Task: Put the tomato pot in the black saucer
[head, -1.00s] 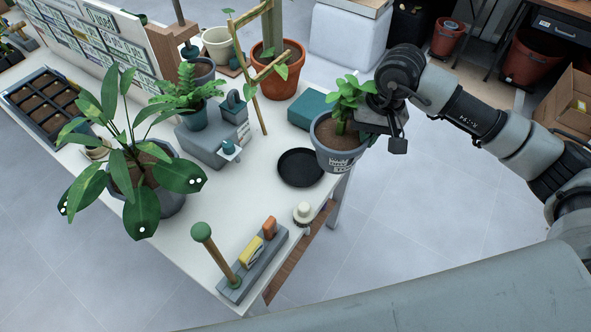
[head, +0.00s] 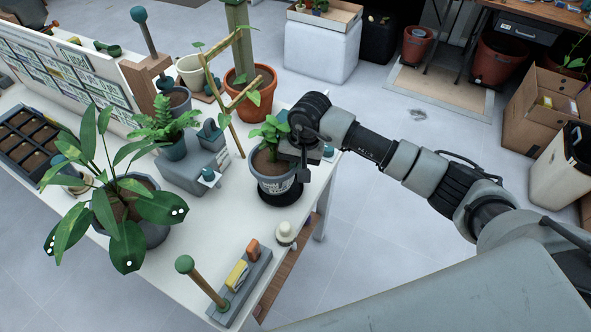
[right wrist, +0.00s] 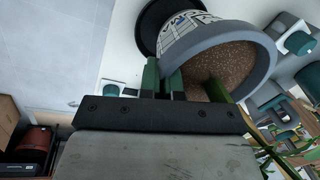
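The tomato pot (head: 276,187), blue-grey with a printed label, brown soil and a leafy green plant, is near the table's right edge. My right gripper (head: 292,158) is shut on its rim, at the right side. The black saucer (head: 291,197) is directly below the pot in the head view and mostly hidden by it. The right wrist view shows the pot (right wrist: 188,30) with its rim at my right gripper (right wrist: 190,85) and part of the saucer (right wrist: 148,28) behind its base. I cannot tell whether the base touches the saucer. My left gripper is out of view.
A grey tool holder (head: 245,285) and a white-topped knob (head: 286,232) are in front. A large-leaved plant (head: 128,215) and a grey block (head: 190,172) stand left. A terracotta pot (head: 250,92) stands behind. White tabletop (head: 215,225) is bare front-left of the pot.

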